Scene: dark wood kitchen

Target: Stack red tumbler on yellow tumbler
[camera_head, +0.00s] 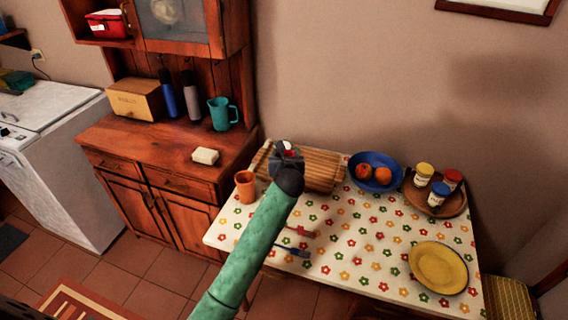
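An orange-brown tumbler (245,187) stands upright at the table's left edge. I see no clearly yellow tumbler and no whole red tumbler; the arm covers part of the table. My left gripper (288,156) is over the striped wooden board (325,170) at the back left of the table, right of the orange-brown tumbler. A small red patch shows at the gripper, too small to identify or to tell if it is held. The fingers are too small and dark to tell open from shut. My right gripper is not in view.
On the flowered table (350,235) are a blue bowl (358,179) with orange fruit, a round wooden tray (417,199) with lidded jars, a yellow plate (438,268), and red and blue cutlery. A wooden cabinet (170,150) stands left. The table's middle is mostly clear.

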